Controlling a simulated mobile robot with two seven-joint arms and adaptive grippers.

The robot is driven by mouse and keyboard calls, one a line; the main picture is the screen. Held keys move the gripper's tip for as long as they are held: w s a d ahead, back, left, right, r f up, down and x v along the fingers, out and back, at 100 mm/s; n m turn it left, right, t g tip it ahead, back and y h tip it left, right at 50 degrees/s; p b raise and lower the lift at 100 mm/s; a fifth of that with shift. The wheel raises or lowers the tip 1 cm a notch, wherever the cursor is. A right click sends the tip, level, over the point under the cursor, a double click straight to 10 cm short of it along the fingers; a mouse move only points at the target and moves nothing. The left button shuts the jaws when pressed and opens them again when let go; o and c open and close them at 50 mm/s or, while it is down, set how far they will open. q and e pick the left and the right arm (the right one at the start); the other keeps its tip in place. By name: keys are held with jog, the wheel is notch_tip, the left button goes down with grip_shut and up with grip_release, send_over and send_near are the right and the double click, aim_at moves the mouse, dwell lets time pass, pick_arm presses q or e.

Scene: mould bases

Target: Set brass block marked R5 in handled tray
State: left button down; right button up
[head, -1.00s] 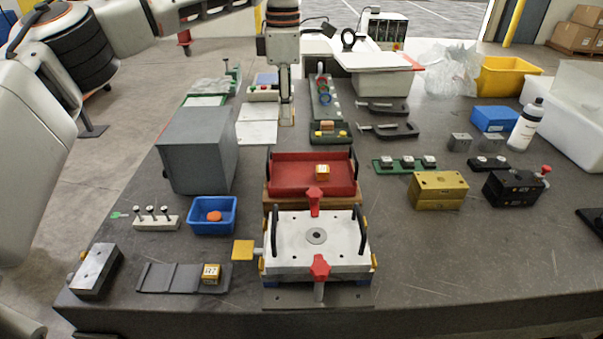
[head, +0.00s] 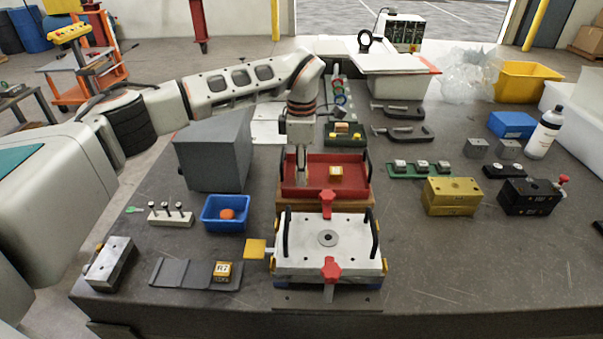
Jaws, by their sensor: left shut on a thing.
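The red handled tray (head: 352,190), with black handles at its sides, lies behind the white plate fixture. A small brass block (head: 336,172) sits in it, right of centre. My left gripper (head: 301,181) points down over the tray's left part, its fingertips at or just above the floor; contact cannot be told. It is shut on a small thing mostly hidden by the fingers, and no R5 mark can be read. Another brass block (head: 223,269) with dark marking stands on the dark slotted rack at the front left. My right gripper is not in view.
The white plate fixture (head: 305,250), with red knobs and black handles, stands in front of the tray. A grey box (head: 212,158) is to its left, near a blue bin (head: 226,212). A larger brass block (head: 452,196) stands to the right. Bench between is clear.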

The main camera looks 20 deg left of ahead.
pick_arm(q)
jog(key=shift+f, duration=0.5)
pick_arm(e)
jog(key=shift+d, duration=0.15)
pick_arm(q)
jog(key=shift+f, duration=0.1)
jog(key=c, duration=2)
grip_release()
notch_tip(320, 180, up, 12)
jog(key=shift+r+b, duration=0.1)
jog(key=shift+b, duration=0.5)
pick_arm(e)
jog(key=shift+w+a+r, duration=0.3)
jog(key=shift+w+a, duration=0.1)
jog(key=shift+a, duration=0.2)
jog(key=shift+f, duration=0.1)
